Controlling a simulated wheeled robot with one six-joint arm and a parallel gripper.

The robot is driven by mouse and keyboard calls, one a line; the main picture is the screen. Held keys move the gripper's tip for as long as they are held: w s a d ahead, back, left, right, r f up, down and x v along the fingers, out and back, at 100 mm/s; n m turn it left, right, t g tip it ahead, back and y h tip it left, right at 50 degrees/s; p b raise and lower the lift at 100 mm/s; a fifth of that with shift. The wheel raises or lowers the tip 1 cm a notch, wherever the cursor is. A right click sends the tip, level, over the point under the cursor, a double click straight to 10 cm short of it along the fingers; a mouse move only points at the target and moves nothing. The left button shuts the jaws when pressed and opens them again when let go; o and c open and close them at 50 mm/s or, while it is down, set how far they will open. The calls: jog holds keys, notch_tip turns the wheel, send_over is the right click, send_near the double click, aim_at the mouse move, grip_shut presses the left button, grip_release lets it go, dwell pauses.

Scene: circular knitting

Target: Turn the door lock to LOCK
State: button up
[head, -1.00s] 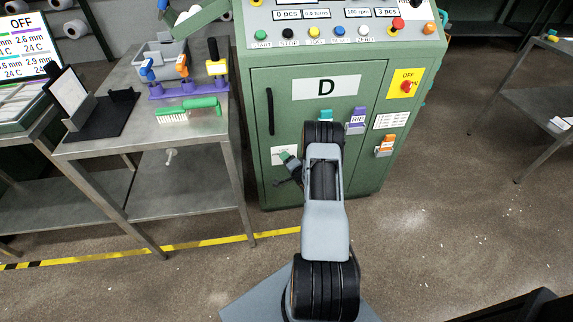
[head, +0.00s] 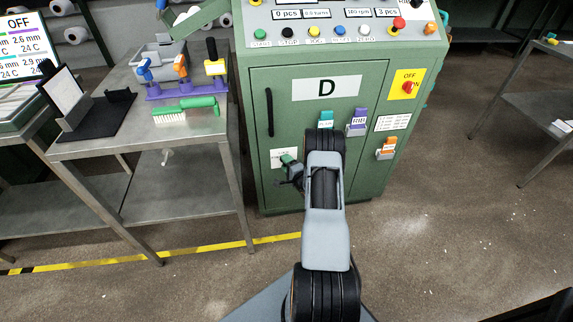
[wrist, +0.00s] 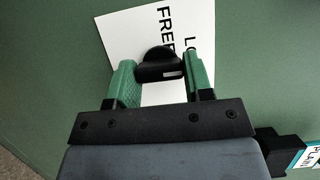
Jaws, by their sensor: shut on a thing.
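The door lock is a black knob (wrist: 158,66) on a white label plate (wrist: 130,30) on the green cabinet door. The plate reads FREE, with a second word partly hidden that begins "LO". My gripper (wrist: 160,80) has its green fingers on either side of the knob and is shut on it. The knob's small white mark points to the right in the wrist view. In the head view my gripper (head: 288,163) is at the white plate (head: 279,153), low on the left of the door, and the knob is hard to make out there.
A red switch (head: 407,87) on a yellow plate reads OFF. A metal table (head: 105,142) with a green brush (head: 185,112) stands at the left.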

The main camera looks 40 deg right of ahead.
jog(key=o, duration=0.9)
jog(key=shift+s, duration=0.1)
jog(key=s, duration=0.4)
jog(key=s+p, duration=0.1)
jog(key=s, duration=0.4)
jog(key=s+p, duration=0.1)
jog(key=s, duration=0.3)
jog(key=shift+s+a, duration=0.3)
jog(key=shift+a, duration=0.1)
